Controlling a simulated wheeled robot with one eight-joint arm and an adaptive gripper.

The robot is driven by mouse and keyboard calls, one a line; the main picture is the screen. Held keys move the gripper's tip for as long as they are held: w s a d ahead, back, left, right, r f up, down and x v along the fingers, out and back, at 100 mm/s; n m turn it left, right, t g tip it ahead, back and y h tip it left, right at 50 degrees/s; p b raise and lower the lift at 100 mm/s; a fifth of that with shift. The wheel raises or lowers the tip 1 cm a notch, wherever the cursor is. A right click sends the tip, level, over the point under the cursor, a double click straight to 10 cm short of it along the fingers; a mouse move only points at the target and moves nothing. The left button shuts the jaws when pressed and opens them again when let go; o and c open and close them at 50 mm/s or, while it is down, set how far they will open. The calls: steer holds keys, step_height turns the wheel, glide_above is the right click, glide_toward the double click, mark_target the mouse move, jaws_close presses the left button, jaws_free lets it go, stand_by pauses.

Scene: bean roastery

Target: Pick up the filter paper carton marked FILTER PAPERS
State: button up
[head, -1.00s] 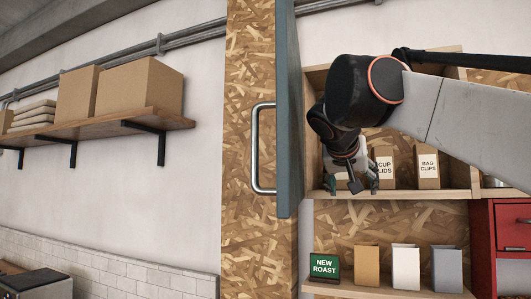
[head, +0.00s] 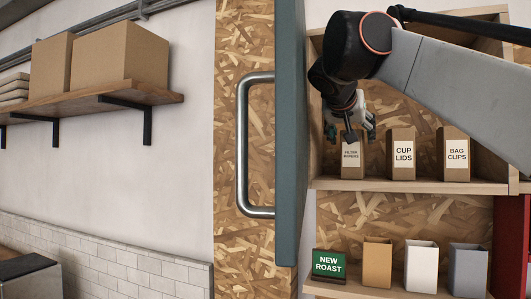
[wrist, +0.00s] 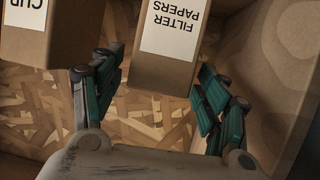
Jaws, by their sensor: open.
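The filter paper carton (head: 352,160) is a brown box with a white label reading FILTER PAPERS. It stands on the upper cupboard shelf at the left end, its top partly hidden by my gripper in the head view. In the wrist view the carton (wrist: 165,70) appears upside down between the two green-padded fingers. My gripper (head: 350,130) is open, with a finger on each side of the carton; it also shows in the wrist view (wrist: 160,95). I cannot tell whether either finger touches it.
A CUP LIDS carton (head: 402,155) and a BAG CLIPS carton (head: 456,155) stand to the right on the same shelf (head: 420,186). The open teal door (head: 290,130) with its metal handle (head: 242,145) is at left. A NEW ROAST sign (head: 328,265) and several bags stand below.

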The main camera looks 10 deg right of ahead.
steer(key=p+x, duration=0.1)
steer(key=x, duration=0.4)
steer(key=shift+d+f, duration=0.1)
steer(key=shift+d, duration=0.1)
steer(key=shift+s+a, duration=0.15)
steer(key=shift+c, duration=0.8)
steer(key=c, duration=1)
